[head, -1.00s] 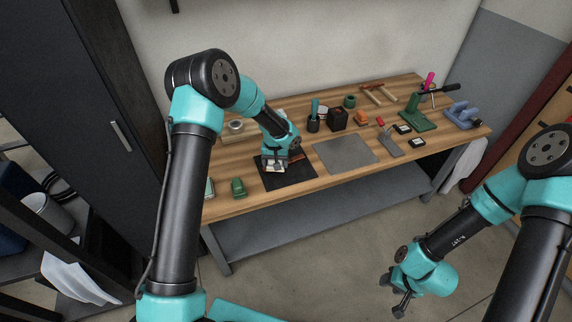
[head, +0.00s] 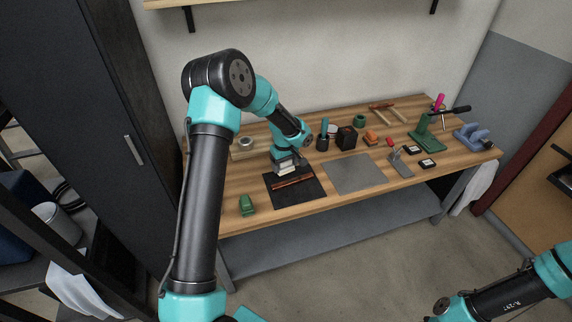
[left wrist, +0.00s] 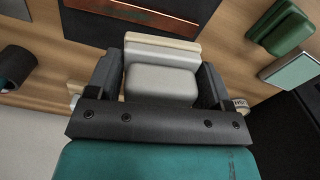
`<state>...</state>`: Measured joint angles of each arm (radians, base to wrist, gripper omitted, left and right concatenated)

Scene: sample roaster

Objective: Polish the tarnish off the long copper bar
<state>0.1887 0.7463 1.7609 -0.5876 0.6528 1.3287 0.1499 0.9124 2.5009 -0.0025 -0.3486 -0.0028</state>
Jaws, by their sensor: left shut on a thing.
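The copper bar (head: 292,183) lies across a black mat (head: 311,192) on the workbench. My left gripper (head: 285,164) is shut on a pale block (head: 287,169) with a cream face, just behind the bar. In the left wrist view the fingers grip the sides of this block (left wrist: 160,82), and a gap shows between it and the bar. My right gripper (head: 434,317) is barely in frame at the bottom edge, and its fingers are unclear.
A grey plate (head: 353,174) lies right of the mat. A green block (head: 246,204) sits left of it. A dark cup (head: 322,142), a black box (head: 346,138) and an orange item (head: 371,137) stand behind. A green stand (head: 427,135) is farther right.

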